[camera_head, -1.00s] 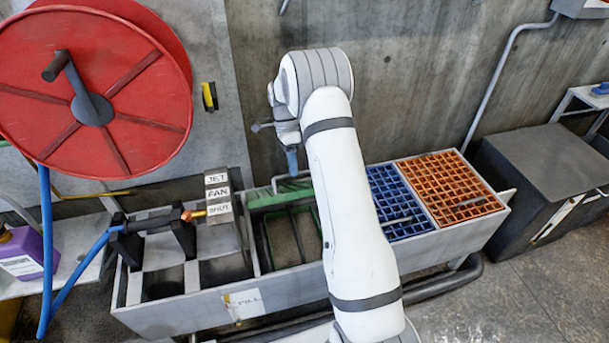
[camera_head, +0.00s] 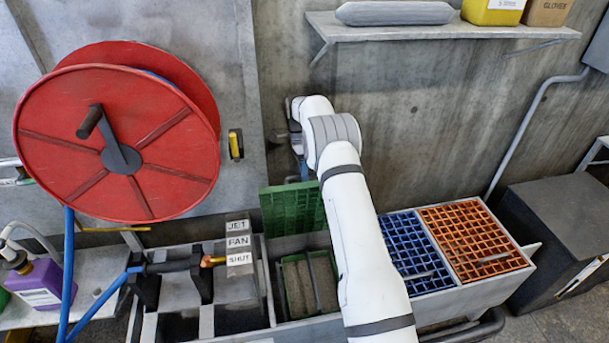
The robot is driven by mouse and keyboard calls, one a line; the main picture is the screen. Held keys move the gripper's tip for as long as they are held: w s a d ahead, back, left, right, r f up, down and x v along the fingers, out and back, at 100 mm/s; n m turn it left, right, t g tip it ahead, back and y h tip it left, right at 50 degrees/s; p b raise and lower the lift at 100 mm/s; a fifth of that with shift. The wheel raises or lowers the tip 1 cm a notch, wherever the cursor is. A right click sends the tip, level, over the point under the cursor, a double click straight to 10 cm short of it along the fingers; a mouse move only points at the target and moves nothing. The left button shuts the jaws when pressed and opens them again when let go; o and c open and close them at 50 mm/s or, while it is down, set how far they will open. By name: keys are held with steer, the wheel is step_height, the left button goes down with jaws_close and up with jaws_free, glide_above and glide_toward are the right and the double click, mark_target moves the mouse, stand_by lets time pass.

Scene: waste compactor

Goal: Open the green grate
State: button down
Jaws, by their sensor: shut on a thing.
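The green grate (camera_head: 292,208) stands raised and nearly upright at the back of its compartment, its grid face toward me. The compartment (camera_head: 309,284) below it is uncovered, with dark bars and a green-edged frame inside. My gripper (camera_head: 303,170) is at the grate's upper edge, shut on it. My white arm hides the grate's right side and part of the compartment, and the exact grip is too small to see.
A blue grate (camera_head: 415,255) and an orange grate (camera_head: 472,240) lie flat to the right. A red hose reel (camera_head: 110,140) hangs at left. A block marked JET, FAN, SHUT (camera_head: 238,245) stands left of the compartment. A wall shelf (camera_head: 440,32) is above.

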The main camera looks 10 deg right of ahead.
steer(key=shift+s+d+f, duration=0.1)
steer(key=shift+d+f, duration=0.1)
steer(key=shift+f, duration=0.35)
steer(key=c, duration=1.9)
jaws_free()
steer(key=o, duration=0.3)
steer(key=shift+w+f, duration=0.1)
steer(key=shift+w, duration=0.15)
steer(key=shift+o, duration=0.7)
steer(key=shift+r, duration=0.25)
steer(key=shift+r, duration=0.1)
step_height(320, 180, up, 10)
steer(key=shift+f, duration=0.15)
steer(key=shift+c, duration=0.4)
